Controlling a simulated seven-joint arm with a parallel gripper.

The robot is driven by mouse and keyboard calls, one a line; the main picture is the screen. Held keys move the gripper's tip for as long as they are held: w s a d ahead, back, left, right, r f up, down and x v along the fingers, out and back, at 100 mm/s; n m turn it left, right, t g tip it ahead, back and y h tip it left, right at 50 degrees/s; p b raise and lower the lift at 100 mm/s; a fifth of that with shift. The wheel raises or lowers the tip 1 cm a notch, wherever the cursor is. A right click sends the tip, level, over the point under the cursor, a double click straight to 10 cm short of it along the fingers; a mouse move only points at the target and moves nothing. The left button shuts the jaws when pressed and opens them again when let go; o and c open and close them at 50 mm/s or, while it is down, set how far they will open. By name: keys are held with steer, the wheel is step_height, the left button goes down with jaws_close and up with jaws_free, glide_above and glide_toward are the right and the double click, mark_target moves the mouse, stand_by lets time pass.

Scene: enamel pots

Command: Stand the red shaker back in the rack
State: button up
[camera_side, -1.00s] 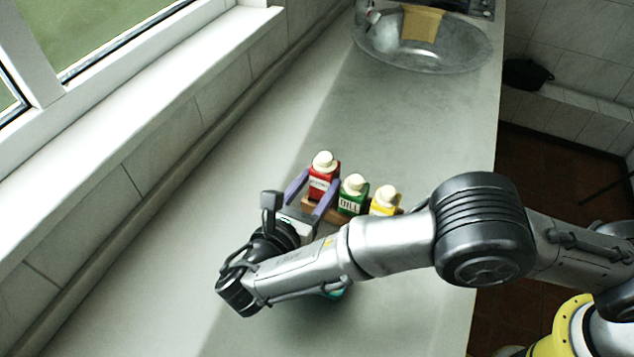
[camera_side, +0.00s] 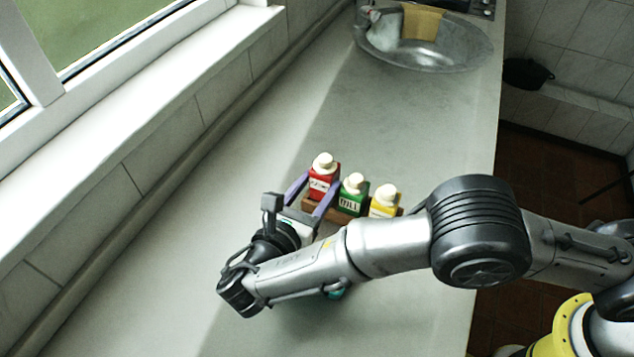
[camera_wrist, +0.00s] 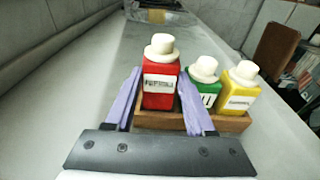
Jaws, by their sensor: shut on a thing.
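The red shaker (camera_side: 322,181), with a white cap and a white label, stands upright between the two purple fingers of my gripper (camera_side: 312,193). In the wrist view the red shaker (camera_wrist: 160,85) is upright at the left end of the wooden rack (camera_wrist: 240,124), and my gripper (camera_wrist: 160,105) is shut on it. The rack (camera_side: 310,205) also holds a green shaker (camera_side: 353,197) and a yellow shaker (camera_side: 384,202), to the right of the red one. The red shaker's base is hidden behind the rack's front wall in the wrist view.
A teal thing (camera_side: 337,293) is mostly hidden under my arm. The grey counter (camera_side: 390,120) between rack and bowl is clear. A window wall runs along the left.

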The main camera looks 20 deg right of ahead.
steer(key=shift+f, duration=1.25)
steer(key=o, duration=1.4)
steer(key=shift+d+f, duration=0.1)
